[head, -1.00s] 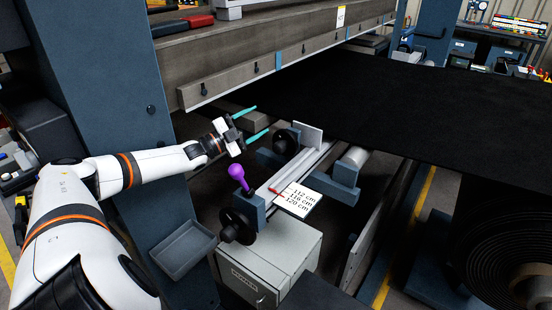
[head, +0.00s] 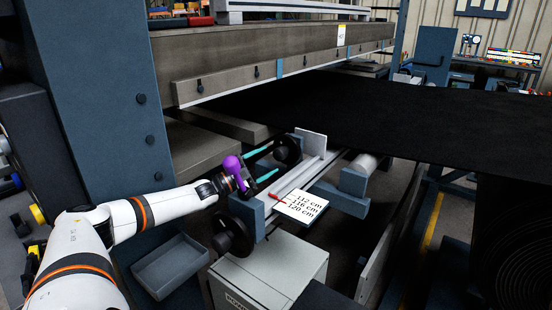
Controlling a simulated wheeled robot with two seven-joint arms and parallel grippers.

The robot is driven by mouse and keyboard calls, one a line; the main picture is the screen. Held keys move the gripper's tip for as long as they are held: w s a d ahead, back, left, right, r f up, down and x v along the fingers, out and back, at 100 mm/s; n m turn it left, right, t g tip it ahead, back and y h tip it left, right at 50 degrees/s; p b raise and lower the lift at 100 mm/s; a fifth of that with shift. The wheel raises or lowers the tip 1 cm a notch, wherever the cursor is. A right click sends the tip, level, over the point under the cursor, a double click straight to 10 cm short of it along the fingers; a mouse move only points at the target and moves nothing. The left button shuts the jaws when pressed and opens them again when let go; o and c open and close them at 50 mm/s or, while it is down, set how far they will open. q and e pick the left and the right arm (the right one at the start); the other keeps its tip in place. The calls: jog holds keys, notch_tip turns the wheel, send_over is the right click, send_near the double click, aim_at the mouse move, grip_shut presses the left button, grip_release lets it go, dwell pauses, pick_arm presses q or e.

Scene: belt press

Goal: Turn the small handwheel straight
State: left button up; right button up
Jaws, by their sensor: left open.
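A black handwheel (head: 288,151) stands at the far end of the grey slide rail. A second black handwheel (head: 230,236) sits at the near end, above the grey cabinet. The far one looks the smaller, though distance may account for that. My left gripper (head: 264,164) is open, with two teal fingertips pointing right towards the far wheel. The fingertips look close to that wheel, but I cannot tell the gap or any contact. My right gripper is not in view.
A label card (head: 301,206) with centimetre marks and a red pointer (head: 278,196) lie beside the rail. The press beam (head: 240,72) hangs above and behind. An empty grey tray (head: 170,267) is below my left arm. The black belt (head: 400,115) spreads to the right.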

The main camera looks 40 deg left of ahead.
aim_at(276, 156)
pick_arm(q)
jog(key=shift+x, duration=2.3)
jog(key=shift+c, duration=0.6)
jog(key=c, duration=0.9)
